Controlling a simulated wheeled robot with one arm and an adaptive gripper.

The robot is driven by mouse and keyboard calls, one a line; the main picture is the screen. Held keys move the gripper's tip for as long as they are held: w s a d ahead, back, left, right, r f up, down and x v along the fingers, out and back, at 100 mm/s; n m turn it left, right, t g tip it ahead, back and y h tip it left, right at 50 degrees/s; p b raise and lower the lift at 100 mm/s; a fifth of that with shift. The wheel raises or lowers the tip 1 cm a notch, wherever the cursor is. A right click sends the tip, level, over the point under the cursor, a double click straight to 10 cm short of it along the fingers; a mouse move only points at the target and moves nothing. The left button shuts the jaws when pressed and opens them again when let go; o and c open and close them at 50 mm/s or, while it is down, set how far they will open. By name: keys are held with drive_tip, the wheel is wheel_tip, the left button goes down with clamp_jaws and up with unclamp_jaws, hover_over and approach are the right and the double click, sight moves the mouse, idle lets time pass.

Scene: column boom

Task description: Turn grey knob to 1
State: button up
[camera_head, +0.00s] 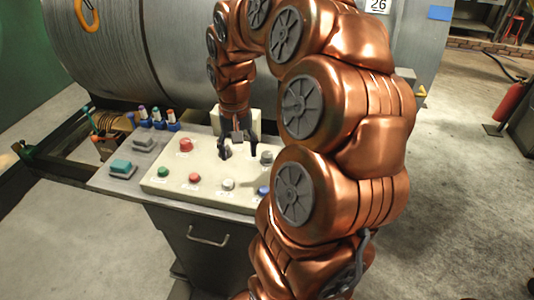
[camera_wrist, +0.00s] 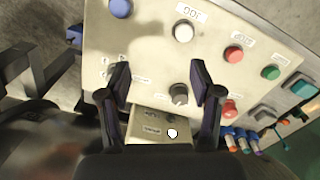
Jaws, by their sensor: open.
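A grey knob (camera_wrist: 180,95) stands on the pale control panel (camera_wrist: 145,40) in the wrist view. It lies between the two fingers of my gripper (camera_wrist: 160,88) in the picture, closer to the right finger. I see no contact. My gripper is open and empty. In the head view, my gripper (camera_head: 238,151) points down over the back part of the panel. A second grey knob-like part (camera_head: 267,157) shows just right of the fingers there. The number the knob points to is too small to read.
A large grey drum (camera_head: 150,50) is behind.

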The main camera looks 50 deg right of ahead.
sight(267, 154)
drive_tip(key=d+m, duration=0.1)
drive_tip(key=d, duration=0.2)
drive_tip(key=d+f+m, duration=0.1)
drive_tip(key=d, duration=0.3)
drive_tip(key=d+f+m, duration=0.1)
drive_tip(key=d, duration=0.3)
drive_tip(key=shift+d+f, duration=0.1)
drive_tip(key=shift+f, duration=0.1)
drive_tip(key=shift+f+p, duration=1.2)
drive_tip(key=shift+f, duration=2.5)
drive_tip(key=shift+c, duration=0.2)
drive_tip(key=c, duration=1.1)
